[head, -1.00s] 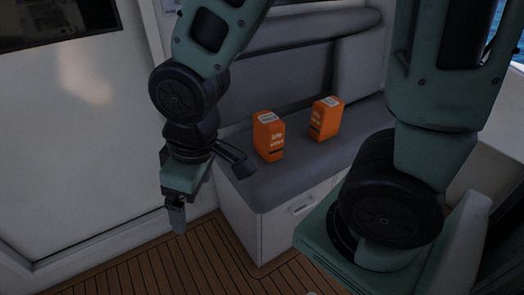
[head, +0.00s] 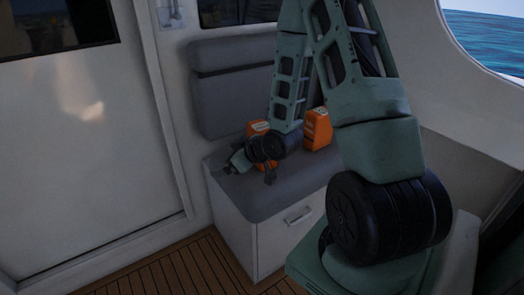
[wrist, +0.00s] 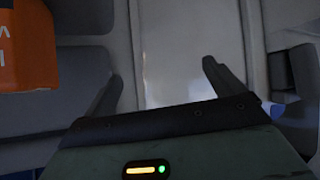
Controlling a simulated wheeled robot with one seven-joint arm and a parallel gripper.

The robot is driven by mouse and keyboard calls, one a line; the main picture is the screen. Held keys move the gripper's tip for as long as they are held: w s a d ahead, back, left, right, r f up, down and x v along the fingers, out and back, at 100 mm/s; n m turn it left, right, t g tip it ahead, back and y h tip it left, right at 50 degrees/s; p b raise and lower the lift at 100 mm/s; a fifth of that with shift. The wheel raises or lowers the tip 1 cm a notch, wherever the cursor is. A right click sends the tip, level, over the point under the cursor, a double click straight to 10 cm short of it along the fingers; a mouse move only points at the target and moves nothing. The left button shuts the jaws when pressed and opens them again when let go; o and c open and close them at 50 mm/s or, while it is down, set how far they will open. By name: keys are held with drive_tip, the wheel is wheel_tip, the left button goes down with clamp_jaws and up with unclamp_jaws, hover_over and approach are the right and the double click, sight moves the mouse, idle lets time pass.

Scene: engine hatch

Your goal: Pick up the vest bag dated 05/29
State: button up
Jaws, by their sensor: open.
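Two orange vest bags stand on the grey bench seat. The left bag (head: 257,127) is partly hidden behind my arm in the head view. The right bag (head: 318,130) stands beside it, its left side close to my arm. No date is readable on either bag. My gripper (head: 231,166) is low over the seat's left end, just left of the left bag, pointing left. In the wrist view my gripper (wrist: 161,71) is open, with nothing between its fingers. An orange bag (wrist: 28,50) with partial white lettering shows at the upper left there, outside the fingers; which bag is unclear.
The bench seat (head: 270,202) is grey-cushioned on a white base with a drawer handle (head: 298,216). A grey backrest (head: 232,85) rises behind the bags. A white door (head: 85,150) is at the left. Wooden floor (head: 190,268) lies in front.

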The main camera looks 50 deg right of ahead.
drive_tip(key=s+d+f+m+t+h+b, duration=0.1)
drive_tip(key=s+d+m+t+h, duration=0.3)
drive_tip(key=d, duration=0.5)
drive_tip(key=s+d+f+m+t+h+b, duration=0.1)
drive_tip(key=s+d+m+t+h+b, duration=0.15)
drive_tip(key=s+d, duration=0.5)
drive_tip(key=b, duration=0.7)
approach(265, 127)
drive_tip(key=shift+h, duration=0.25)
drive_tip(key=shift+a+f+b+x, duration=0.1)
drive_tip(key=shift+f+b+x, duration=0.1)
drive_tip(key=shift+x, duration=1.45)
drive_tip(key=shift+a+f+b+x, duration=0.15)
drive_tip(key=shift+b+x, duration=0.1)
drive_tip(key=shift+x, duration=1.35)
drive_tip(key=shift+a+f+b+x, duration=0.1)
drive_tip(key=shift+f+b+x, duration=0.1)
drive_tip(key=shift+x, duration=1.45)
drive_tip(key=shift+w+d, duration=0.1)
drive_tip(key=c, duration=1.9)
